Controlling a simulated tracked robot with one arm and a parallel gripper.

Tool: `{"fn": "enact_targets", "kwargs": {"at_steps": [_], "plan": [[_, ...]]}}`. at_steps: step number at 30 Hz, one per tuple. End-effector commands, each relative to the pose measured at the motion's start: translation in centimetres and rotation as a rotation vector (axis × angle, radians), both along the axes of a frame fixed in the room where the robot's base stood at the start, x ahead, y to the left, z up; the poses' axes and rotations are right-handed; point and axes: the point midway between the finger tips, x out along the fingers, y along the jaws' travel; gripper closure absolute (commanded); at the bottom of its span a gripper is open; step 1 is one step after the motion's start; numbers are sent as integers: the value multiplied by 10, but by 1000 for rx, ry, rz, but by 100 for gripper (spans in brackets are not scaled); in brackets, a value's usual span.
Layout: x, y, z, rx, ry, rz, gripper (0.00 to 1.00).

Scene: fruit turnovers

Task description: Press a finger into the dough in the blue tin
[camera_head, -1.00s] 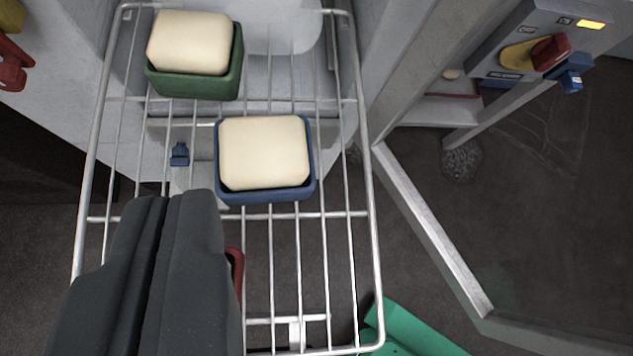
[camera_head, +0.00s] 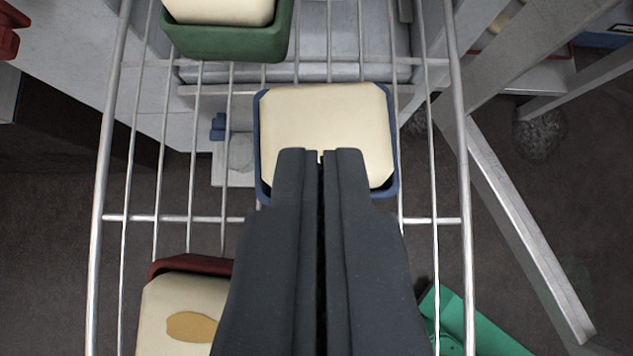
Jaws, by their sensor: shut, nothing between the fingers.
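The blue tin (camera_head: 393,185) stands on the wire rack in the middle of the view, with pale, smooth dough (camera_head: 325,115) filling it. My gripper (camera_head: 321,155) is shut and empty. Its fingertips overlap the near part of the dough in the picture; I cannot tell whether they touch it or hover above. The fingers hide the near edge of the dough and part of the tin's near wall. No dent shows on the visible dough.
A green tin (camera_head: 230,44) with dough stands behind, at the upper left. A red tin (camera_head: 190,263) with dough bearing a brownish patch stands at the lower left. The wire rack (camera_head: 112,217) carries them. A green object (camera_head: 470,325) lies beyond it at the lower right.

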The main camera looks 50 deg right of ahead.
Motion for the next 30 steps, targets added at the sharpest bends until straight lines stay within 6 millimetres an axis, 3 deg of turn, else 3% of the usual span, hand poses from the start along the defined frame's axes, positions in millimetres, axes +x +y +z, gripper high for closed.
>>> {"fn": "enact_targets", "kwargs": {"at_steps": [3, 10, 15, 21, 30], "plan": [[10, -15, -22, 2, 4, -2, 100], [28, -37, -50, 2, 1, -2, 100], [25, -36, -74, -1, 6, -2, 100], [26, -35, -84, 0, 3, -1, 100], [26, -35, -84, 0, 2, -1, 100]]}}
